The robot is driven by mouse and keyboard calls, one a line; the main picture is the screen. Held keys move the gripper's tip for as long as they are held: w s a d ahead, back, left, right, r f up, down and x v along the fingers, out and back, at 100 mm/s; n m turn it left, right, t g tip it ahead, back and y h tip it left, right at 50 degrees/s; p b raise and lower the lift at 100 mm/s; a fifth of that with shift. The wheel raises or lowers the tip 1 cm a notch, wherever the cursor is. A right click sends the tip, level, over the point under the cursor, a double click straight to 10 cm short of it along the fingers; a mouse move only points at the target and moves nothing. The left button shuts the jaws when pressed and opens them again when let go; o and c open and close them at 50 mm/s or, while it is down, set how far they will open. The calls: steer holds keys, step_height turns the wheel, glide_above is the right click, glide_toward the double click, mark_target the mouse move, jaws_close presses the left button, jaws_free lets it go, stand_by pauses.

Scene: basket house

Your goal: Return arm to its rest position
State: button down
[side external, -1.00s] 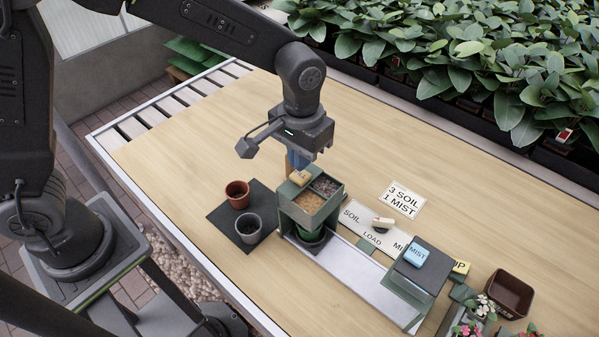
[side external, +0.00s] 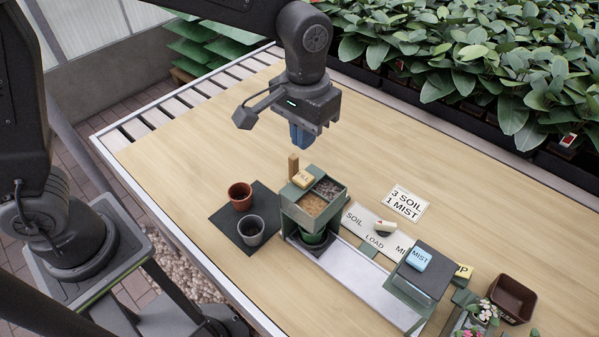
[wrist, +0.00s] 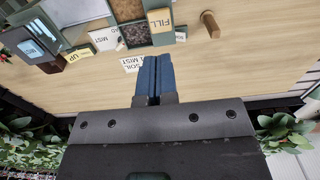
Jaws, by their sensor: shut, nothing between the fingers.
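My gripper (side external: 301,135) hangs in the air above the table, behind the green soil dispenser. Its blue fingers are shut and empty, and they also show together in the wrist view (wrist: 147,78). The green dispenser (side external: 318,213) has two bins, one with tan and one with dark grey material. A yellow block (side external: 303,179), labelled FILL in the wrist view (wrist: 160,20), sits at its rear edge. A small wooden post (side external: 293,166) stands beside it. A green pot (side external: 313,237) is under the dispenser, partly hidden.
A terracotta pot (side external: 240,195) and a grey pot (side external: 251,229) stand on a dark mat (side external: 228,222). A mist station (side external: 420,275) with a blue MIST block (side external: 418,260) stands right. A brown planter (side external: 511,299) is farther right. Leafy plants (side external: 450,50) line the back. Back-left table is clear.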

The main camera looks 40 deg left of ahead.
steer(key=s+a+r+t, duration=0.2)
steer(key=s+a+r, duration=0.1)
steer(key=s+a, duration=0.5)
steer(key=s+a+r+t, duration=0.3)
steer(key=s+a, duration=0.4)
steer(key=s, duration=0.1)
steer(key=shift+a+r+t, duration=0.3)
steer(key=shift+a+r, duration=0.05)
steer(key=shift+r, duration=0.05)
